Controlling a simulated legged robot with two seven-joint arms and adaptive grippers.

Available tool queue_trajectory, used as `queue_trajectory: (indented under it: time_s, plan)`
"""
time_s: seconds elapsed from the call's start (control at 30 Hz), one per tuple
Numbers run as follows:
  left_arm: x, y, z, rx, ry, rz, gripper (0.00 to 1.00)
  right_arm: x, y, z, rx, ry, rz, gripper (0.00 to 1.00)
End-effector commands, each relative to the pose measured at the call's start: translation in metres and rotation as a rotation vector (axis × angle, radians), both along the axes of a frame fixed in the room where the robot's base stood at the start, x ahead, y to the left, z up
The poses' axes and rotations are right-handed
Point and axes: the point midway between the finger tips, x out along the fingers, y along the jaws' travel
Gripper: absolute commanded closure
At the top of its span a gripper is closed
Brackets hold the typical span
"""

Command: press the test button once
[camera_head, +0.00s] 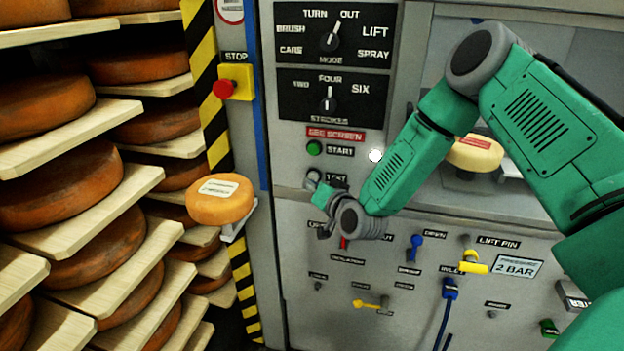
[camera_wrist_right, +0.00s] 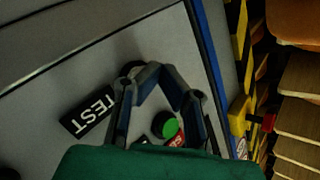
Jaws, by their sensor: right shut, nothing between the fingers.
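The TEST label (camera_head: 336,180) is on the grey control panel, below the START label. It also shows upside down in the wrist view (camera_wrist_right: 88,110). A dark round button (camera_wrist_right: 130,68) beside it is partly hidden behind the fingertips of my right gripper (camera_wrist_right: 154,68). That gripper is shut and empty, with its tips at the button; I cannot tell whether they touch it. In the head view my right gripper (camera_head: 315,181) is small and partly covers the button area. My left gripper is in neither view.
The green START button (camera_head: 314,148) is just above; it shows between the fingers in the wrist view (camera_wrist_right: 168,127). A red stop button (camera_head: 223,89) is on the left. Knobs, levers and a blue hose fitting (camera_head: 450,289) are lower. Shelves of cheese wheels (camera_head: 60,185) stand left.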

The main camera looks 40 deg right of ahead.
Motion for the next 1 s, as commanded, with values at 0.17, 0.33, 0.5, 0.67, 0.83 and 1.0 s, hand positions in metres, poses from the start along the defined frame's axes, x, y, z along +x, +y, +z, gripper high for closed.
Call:
queue_trajectory:
  time_s: [0.17, 0.33, 0.5, 0.67, 0.83, 1.0]
  plan:
    - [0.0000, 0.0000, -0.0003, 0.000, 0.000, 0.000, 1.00, 0.0016, -0.0028, 0.0007, 0.001, -0.001, -0.001, 1.00]
    - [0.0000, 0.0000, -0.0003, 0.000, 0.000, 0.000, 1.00, 0.0016, -0.0025, 0.0009, 0.000, -0.001, -0.001, 1.00]
    - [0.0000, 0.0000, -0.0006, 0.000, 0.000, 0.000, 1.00, 0.0022, -0.0027, 0.0009, 0.000, -0.001, -0.001, 1.00]
    - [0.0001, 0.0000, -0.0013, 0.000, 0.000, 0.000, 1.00, 0.0034, -0.0041, 0.0009, 0.000, -0.001, -0.001, 1.00]
    - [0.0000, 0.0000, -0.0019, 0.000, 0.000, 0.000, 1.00, 0.0048, -0.0056, 0.0008, 0.000, -0.001, -0.001, 1.00]
    - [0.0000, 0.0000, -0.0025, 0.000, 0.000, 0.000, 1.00, 0.0060, -0.0073, 0.0008, 0.000, -0.001, -0.001, 1.00]
